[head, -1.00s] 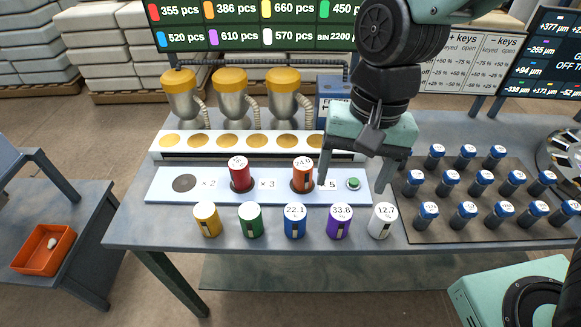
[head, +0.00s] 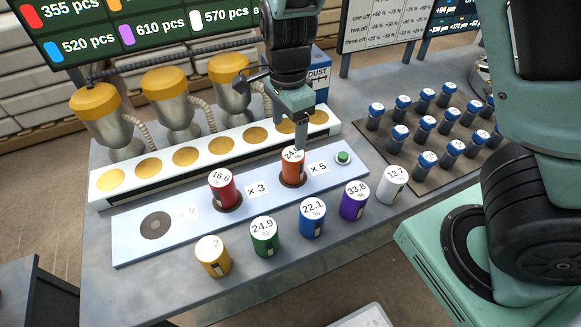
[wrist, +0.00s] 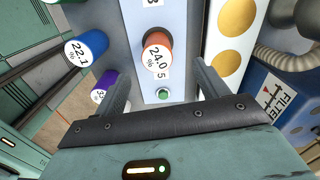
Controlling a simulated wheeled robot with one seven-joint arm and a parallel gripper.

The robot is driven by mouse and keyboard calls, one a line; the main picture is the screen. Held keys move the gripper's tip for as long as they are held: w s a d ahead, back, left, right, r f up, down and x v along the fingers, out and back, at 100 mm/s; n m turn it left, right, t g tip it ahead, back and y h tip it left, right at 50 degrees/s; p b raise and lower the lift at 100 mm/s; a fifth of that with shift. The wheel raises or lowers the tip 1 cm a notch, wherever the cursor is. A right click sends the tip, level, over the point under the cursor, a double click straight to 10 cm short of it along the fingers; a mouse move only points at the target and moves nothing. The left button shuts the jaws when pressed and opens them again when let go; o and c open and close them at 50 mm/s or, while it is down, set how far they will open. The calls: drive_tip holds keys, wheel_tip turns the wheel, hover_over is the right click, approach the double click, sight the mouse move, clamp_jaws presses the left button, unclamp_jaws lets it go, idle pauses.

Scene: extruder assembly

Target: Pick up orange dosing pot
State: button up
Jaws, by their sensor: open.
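The orange dosing pot (head: 292,168) stands upright on the dark disc before the "× 5" mark of the light blue board (head: 130,228). Its white lid reads about 24.0 in the wrist view (wrist: 157,54). My gripper (head: 301,130) is above and just behind the pot in the head view, with a finger reaching down close to its far side. In the wrist view my gripper (wrist: 160,88) has its two fingers wide apart, the pot lying ahead between their lines. Nothing is held. Whether a finger touches the pot cannot be told.
The red pot (head: 223,190) stands on the "× 3" spot. Yellow (head: 213,257), green (head: 264,237), blue (head: 312,218), purple (head: 354,201) and white (head: 391,185) pots line the front. A green button (head: 343,157) sits right of the orange pot. Blue-capped bottles (head: 399,139) stand at right.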

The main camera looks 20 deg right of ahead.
sight(289, 153)
wheel_tip(289, 153, down, 7)
drive_tip(key=shift+f+b, duration=0.1)
drive_tip(key=shift+b, duration=0.2)
drive_tip(key=f, duration=0.4)
drive_tip(key=shift+s+d+f, duration=0.35)
drive_tip(key=shift+f, duration=0.45)
drive_tip(key=c, duration=1.1)
